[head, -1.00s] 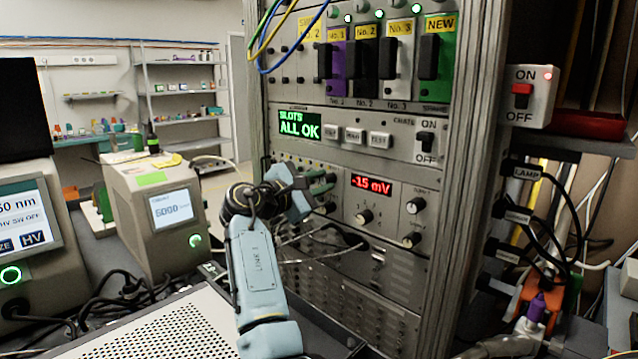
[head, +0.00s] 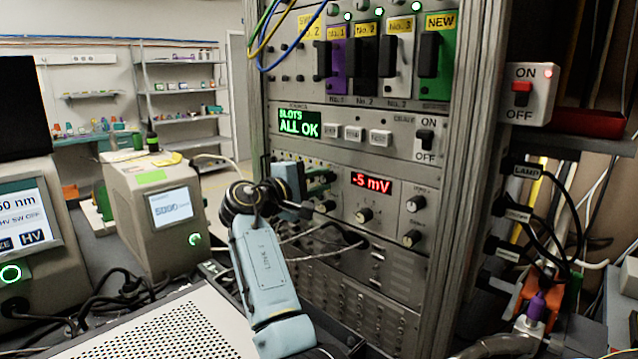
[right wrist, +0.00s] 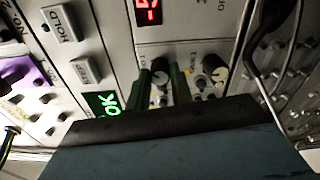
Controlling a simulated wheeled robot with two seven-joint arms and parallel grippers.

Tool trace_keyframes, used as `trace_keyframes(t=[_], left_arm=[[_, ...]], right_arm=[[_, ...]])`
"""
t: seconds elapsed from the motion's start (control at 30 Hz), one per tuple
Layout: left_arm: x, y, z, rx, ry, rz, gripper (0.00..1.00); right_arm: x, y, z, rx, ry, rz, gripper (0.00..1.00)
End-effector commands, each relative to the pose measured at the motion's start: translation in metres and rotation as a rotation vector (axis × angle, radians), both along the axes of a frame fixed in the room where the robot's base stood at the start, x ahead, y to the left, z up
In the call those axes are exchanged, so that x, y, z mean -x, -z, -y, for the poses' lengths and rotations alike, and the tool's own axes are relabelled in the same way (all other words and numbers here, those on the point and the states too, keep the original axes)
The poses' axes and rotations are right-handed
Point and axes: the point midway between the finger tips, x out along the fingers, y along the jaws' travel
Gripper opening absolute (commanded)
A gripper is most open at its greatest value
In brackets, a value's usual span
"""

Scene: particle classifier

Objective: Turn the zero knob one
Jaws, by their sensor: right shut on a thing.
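The panel with the red readout (head: 371,185), which reads "-5 mV", is in the rack. My right gripper (head: 328,183) reaches the panel just left of the readout. Its green fingers also show in the right wrist view (right wrist: 164,84). They are shut around a small knob (right wrist: 160,78), which I take for the zero knob; its label is too small to read surely. In the head view the fingers hide this knob. A second knob (head: 326,206) sits just below the fingers and shows beside them in the wrist view (right wrist: 215,68). My left gripper is not in view.
More knobs (head: 363,215) sit under and right of the readout. Above is the crate panel with a green "ALL OK" display (head: 300,125) and a power switch (head: 425,139). Cables (head: 335,242) loop below the gripper. A rack post (head: 465,180) stands to the right.

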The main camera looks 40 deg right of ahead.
Motion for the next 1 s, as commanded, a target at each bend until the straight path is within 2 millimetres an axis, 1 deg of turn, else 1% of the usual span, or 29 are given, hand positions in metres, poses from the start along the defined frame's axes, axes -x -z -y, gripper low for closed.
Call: trace_keyframes(t=[0.2, 0.5, 0.73, 1.0], left_arm=[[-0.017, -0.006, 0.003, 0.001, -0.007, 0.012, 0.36], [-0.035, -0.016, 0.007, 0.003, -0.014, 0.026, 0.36], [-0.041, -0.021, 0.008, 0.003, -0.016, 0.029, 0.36], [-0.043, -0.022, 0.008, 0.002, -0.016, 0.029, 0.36]], right_arm=[[0.000, 0.001, 0.000, -0.016, 0.001, 0.179, 0.00], [0.000, 0.002, 0.000, -0.030, 0.000, 0.346, 0.00], [0.000, 0.001, -0.001, -0.037, 0.001, 0.401, 0.00], [0.000, 0.001, -0.001, -0.038, 0.000, 0.413, 0.00]])
